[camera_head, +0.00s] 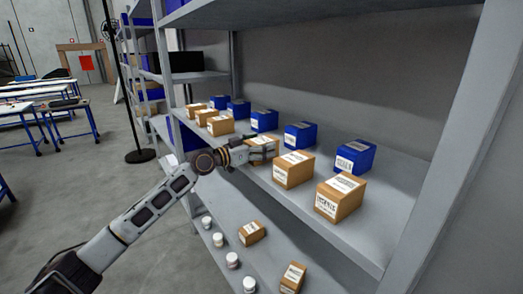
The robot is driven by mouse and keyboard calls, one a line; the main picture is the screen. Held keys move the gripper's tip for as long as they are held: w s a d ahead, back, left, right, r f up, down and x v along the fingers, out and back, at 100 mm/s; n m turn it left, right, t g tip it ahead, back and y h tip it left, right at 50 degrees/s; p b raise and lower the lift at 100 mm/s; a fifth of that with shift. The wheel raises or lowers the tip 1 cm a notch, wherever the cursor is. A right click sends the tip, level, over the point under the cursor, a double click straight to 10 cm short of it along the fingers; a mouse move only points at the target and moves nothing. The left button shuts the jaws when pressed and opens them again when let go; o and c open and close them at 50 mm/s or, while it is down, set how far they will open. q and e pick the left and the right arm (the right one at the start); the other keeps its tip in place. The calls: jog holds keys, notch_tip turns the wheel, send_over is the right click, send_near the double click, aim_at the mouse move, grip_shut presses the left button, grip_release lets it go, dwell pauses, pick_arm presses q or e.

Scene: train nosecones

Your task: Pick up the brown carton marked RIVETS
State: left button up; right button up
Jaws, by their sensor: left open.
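Several brown cartons with white labels stand in a row along the front of the middle shelf, and the print is too small to tell which one reads RIVETS. My left gripper (248,152) reaches in from the left over the shelf edge. It is open, at the left side of one brown carton (266,144), and partly hides it. I cannot tell whether the fingers touch it. To its right stand a brown carton (293,170) and the nearest brown carton (340,198). My right gripper is not in view.
Blue boxes (300,135) stand behind the cartons on the grey shelf (375,235). The lower shelf holds small white jars (232,260) and more brown cartons (251,232). A shelf overhead and an upright (440,150) at right bound the space.

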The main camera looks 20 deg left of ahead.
aim_at(262, 140)
pick_arm(q)
jog(key=c, duration=1.1)
jog(key=shift+r, duration=0.1)
jog(key=shift+r+b, duration=0.6)
jog(key=shift+r, duration=4.35)
jog(key=shift+c, duration=0.2)
